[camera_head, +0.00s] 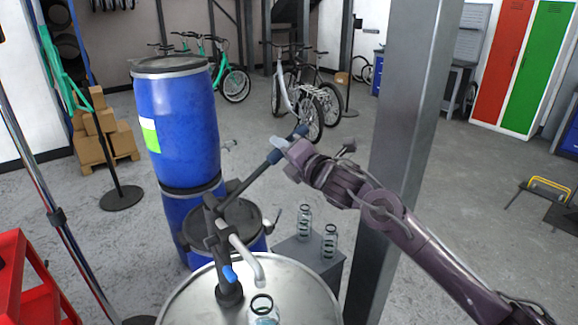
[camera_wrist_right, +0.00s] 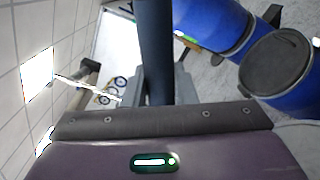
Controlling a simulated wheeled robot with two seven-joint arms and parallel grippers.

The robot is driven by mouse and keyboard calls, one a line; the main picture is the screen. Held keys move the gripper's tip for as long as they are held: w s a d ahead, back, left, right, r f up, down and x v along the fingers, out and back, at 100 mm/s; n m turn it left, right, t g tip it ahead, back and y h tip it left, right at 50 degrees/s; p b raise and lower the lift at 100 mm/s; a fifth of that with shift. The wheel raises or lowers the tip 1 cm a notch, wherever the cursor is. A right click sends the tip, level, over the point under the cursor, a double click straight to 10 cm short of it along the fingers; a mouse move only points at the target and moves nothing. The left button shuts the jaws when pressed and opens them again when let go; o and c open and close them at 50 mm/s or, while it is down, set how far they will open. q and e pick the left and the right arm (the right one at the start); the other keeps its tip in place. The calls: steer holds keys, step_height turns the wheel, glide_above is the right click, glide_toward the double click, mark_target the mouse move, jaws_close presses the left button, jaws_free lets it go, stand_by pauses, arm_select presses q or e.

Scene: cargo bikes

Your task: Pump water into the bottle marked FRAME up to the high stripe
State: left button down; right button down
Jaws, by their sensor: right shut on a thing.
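My right gripper (camera_head: 284,146) is shut on the pump handle (camera_head: 250,180), a dark lever slanting up to the right. In the right wrist view the handle (camera_wrist_right: 155,50) runs between the fingers. The hand pump (camera_head: 226,286) stands on a steel drum (camera_head: 190,300), with a grey curved spout (camera_head: 254,262). A clear bottle (camera_head: 262,309) stands below the spout, cut off by the lower edge, with some bluish content; its level against the stripes cannot be told. Two more clear bottles, one (camera_head: 304,222) and another (camera_head: 329,241), stand on a grey stand. No FRAME marking is readable. My left gripper is not in view.
Blue barrels (camera_head: 180,125) stand stacked behind the pump. A steel column (camera_head: 405,150) rises close to my right arm. The grey stand (camera_head: 308,258) is between drum and column. A red cart (camera_head: 30,285) is at lower left. Open floor lies beyond, with bikes behind.

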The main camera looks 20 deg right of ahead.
steer(key=shift+s+a+r+n+b, duration=0.15)
steer(key=shift+a+r+n, duration=0.3)
steer(key=shift+r, duration=0.25)
steer(key=shift+s+a+r+n+b, duration=0.1)
steer(key=shift+s+a+r+n, duration=0.1)
steer(key=shift+a+r+n, duration=0.35)
steer(key=shift+s+a+r+n+b, duration=0.15)
steer(key=shift+a+r+n, duration=0.15)
steer(key=shift+r, duration=0.5)
steer(key=c, duration=1.2)
jaws_free()
steer(key=shift+f, duration=0.1)
steer(key=shift+s+d+f, duration=0.15)
steer(key=shift+s+d, duration=0.05)
steer(key=shift+s, duration=0.1)
steer(key=b+v, duration=0.2)
steer(key=v, duration=0.5)
steer(key=shift+b, duration=0.4)
steer(key=shift+a, duration=0.1)
